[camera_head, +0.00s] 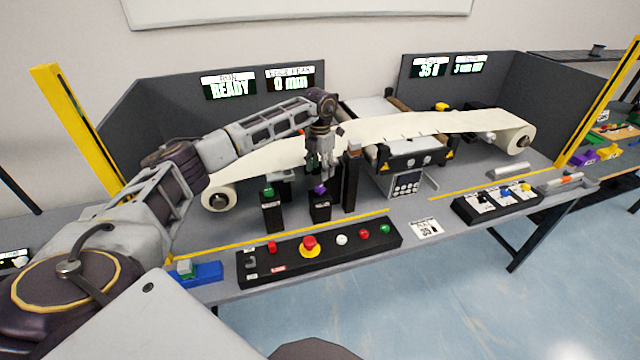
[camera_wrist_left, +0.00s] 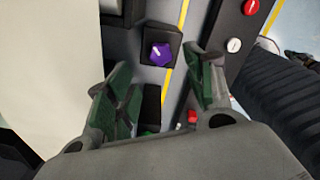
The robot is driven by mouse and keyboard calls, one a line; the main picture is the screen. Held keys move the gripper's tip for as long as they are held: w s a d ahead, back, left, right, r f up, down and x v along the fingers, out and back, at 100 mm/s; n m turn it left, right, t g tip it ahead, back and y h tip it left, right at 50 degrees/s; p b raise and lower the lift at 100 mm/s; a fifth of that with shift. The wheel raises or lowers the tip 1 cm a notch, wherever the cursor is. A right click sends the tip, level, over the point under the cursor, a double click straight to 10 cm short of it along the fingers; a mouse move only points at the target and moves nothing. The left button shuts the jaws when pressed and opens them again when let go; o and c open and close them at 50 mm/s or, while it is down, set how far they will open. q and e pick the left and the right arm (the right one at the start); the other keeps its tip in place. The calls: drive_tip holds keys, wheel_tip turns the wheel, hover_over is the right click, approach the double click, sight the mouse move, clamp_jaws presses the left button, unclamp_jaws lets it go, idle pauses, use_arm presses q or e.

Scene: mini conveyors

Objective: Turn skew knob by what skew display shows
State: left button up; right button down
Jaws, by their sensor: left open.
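A purple knob (camera_head: 320,188) with a white pointer mark sits on a black post in front of the paper web. It also shows in the left wrist view (camera_wrist_left: 160,54). A green knob (camera_head: 268,191) stands on a similar post to its left. Which knob is the skew one I cannot read from the labels. My left gripper (camera_head: 321,172) is open and empty, pointing down just above the purple knob. The left display pair shows READY (camera_head: 230,88) and what looks like 0 mm (camera_head: 290,80). The right pair shows about 35 (camera_head: 430,69) and a blurred value (camera_head: 469,67). My right gripper is out of view.
A tall dark post (camera_head: 352,180) stands close right of the gripper. The cream paper web (camera_head: 400,127) runs behind it. A black button panel (camera_head: 320,250) lies in front, with a switch box (camera_head: 497,202) to the right. Yellow posts (camera_head: 75,130) flank the table.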

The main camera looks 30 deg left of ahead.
sight(320, 187)
use_arm(q)
drive_tip(key=shift+f+p, duration=0.5)
drive_tip(key=shift+f, duration=3.15)
drive_tip(key=c, duration=1)
